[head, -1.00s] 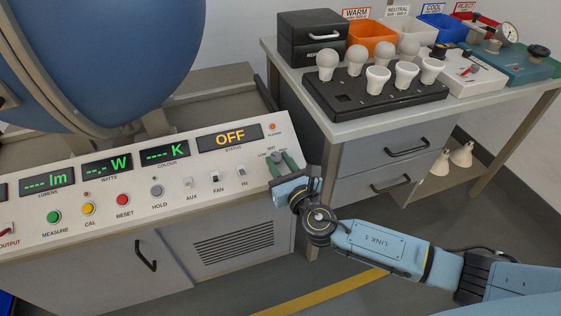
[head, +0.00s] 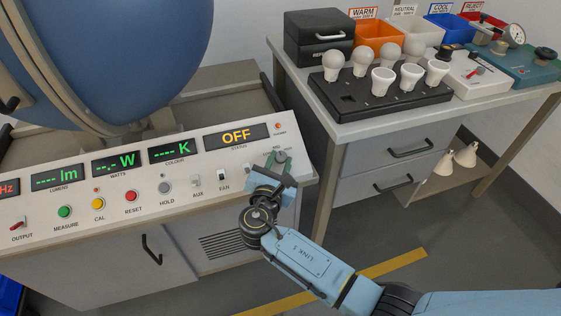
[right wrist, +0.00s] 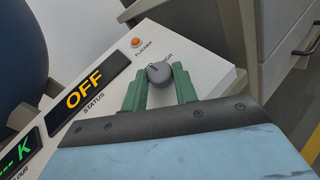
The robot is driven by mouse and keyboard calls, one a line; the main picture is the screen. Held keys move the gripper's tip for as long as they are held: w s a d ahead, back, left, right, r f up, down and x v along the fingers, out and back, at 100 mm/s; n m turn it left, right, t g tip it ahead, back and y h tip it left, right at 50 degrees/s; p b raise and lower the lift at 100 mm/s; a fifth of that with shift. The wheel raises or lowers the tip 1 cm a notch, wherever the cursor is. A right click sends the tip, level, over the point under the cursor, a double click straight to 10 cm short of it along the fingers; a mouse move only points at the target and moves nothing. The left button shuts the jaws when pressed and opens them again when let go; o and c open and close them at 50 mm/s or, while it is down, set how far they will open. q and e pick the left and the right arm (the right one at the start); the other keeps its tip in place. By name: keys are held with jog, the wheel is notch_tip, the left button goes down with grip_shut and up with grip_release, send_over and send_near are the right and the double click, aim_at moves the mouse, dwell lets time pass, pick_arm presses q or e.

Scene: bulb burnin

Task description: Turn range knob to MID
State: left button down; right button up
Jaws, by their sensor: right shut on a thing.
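The range knob (right wrist: 159,73) is a round grey knob at the right end of the sloped control panel (right wrist: 215,75). My right gripper (right wrist: 159,88) has its green fingers on either side of the knob and is shut on it. In the head view the knob (head: 281,156) shows small at the fingertips. I cannot tell the knob's setting clearly. My left gripper is not in view.
The status display (head: 236,137) reads OFF. Switches and coloured buttons line the panel to the left, with the FAN switch (head: 222,175) near my gripper. A bench (head: 350,130) with a black bulb tray (head: 400,103) stands to the right.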

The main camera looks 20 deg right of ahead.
jog(key=shift+a+m+g+h, duration=0.1)
jog(key=shift+m+g+h, duration=0.3)
jog(key=shift+m, duration=0.1)
jog(key=o, duration=1)
jog(key=shift+c, duration=0.2)
jog(key=shift+s+a, duration=0.15)
jog(key=shift+s, duration=0.1)
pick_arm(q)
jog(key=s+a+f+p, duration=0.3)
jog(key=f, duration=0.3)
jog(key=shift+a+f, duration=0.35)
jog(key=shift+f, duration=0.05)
pick_arm(e)
jog(key=v, duration=1.3)
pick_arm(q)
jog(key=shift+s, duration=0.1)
pick_arm(e)
jog(key=shift+w, duration=0.15)
